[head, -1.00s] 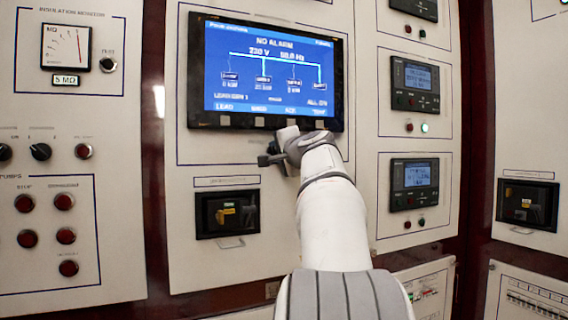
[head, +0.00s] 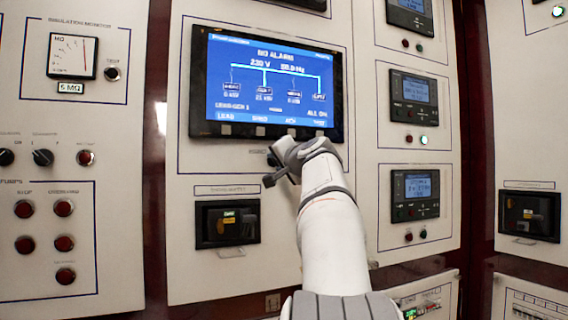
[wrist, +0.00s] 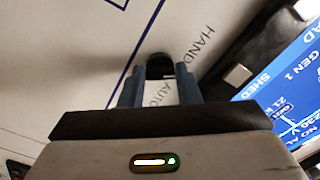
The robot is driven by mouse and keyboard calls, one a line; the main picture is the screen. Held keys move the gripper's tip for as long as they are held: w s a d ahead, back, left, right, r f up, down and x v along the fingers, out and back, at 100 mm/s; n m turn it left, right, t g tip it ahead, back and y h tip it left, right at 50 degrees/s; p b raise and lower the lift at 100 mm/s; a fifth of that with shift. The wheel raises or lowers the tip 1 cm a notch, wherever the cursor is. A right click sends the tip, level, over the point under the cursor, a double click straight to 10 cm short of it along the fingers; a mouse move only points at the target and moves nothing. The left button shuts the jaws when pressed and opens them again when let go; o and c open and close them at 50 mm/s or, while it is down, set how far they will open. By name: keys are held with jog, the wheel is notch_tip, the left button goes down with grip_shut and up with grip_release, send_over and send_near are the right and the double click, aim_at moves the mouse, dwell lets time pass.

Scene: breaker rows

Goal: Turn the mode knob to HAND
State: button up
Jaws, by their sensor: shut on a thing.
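The mode knob (wrist: 160,66) is a small black knob on the pale panel, seen in the wrist view between the two blue fingers of my gripper (wrist: 160,84). The fingers are shut on its sides. The printed word HAND (wrist: 203,46) lies to the right of the knob, and AUTO (wrist: 157,93) shows between the fingers. Which label the knob points at cannot be told. In the head view my gripper (head: 275,162) is at the panel just below the large screen, and its wrist mostly hides the knob.
The blue display screen (head: 267,82) is just above my gripper. A black breaker (head: 228,223) sits below left. Small controller units (head: 415,98) line the right column. Red buttons (head: 64,208) and an insulation meter (head: 72,56) are on the left panel.

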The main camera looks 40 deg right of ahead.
jog(key=shift+f, duration=0.25)
jog(key=o, duration=1)
jog(key=shift+r, duration=0.1)
jog(key=shift+c, duration=0.2)
jog(key=shift+r, duration=0.1)
jog(key=shift+s, duration=0.1)
jog(key=b+v, duration=0.1)
jog(key=v, duration=0.6)
jog(key=shift+s, duration=0.3)
jog(key=shift+a, duration=0.15)
